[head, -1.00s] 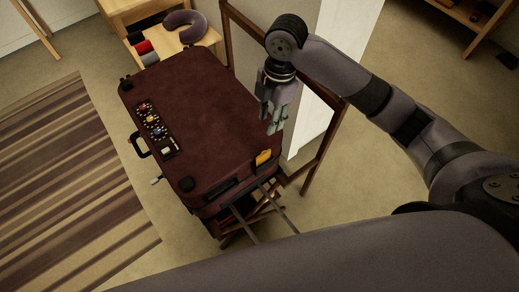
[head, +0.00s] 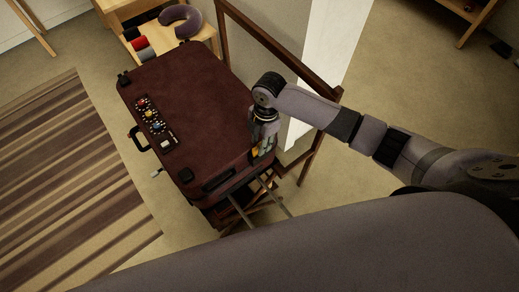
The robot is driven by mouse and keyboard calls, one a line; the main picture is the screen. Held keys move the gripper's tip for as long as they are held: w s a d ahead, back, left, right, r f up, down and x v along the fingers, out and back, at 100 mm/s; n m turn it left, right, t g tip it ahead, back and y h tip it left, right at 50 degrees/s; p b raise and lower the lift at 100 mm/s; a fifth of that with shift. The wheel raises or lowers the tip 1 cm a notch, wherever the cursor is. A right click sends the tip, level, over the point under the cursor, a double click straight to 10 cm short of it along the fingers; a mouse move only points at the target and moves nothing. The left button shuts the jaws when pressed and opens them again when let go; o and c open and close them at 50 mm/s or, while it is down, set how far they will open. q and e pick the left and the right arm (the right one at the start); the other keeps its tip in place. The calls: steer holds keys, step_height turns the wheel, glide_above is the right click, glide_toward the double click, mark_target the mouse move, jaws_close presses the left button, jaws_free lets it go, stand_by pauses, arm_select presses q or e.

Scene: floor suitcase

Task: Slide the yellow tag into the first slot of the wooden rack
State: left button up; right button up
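The yellow tag (head: 255,153) is at the front right corner of the closed dark red suitcase (head: 195,95). My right gripper (head: 262,148) points down at that corner, with its fingertips at the tag and partly covering it. I cannot tell whether the fingers touch the tag or have closed on it. My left gripper is not in view. No slotted wooden rack can be made out clearly; crossed wooden legs (head: 228,218) show under the suitcase.
A dark wooden frame (head: 262,38) stands behind and right of the suitcase. A control strip with coloured knobs (head: 153,120) lies on the lid's left side. A wooden bench (head: 178,45) at the back holds a neck pillow (head: 183,18) and rolled items. A striped rug (head: 70,180) lies left.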

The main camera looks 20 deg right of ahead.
step_height(320, 180, down, 2)
steer(key=shift+s+a, duration=0.1)
steer(key=shift+a, duration=0.05)
jaws_close()
stand_by(0.3)
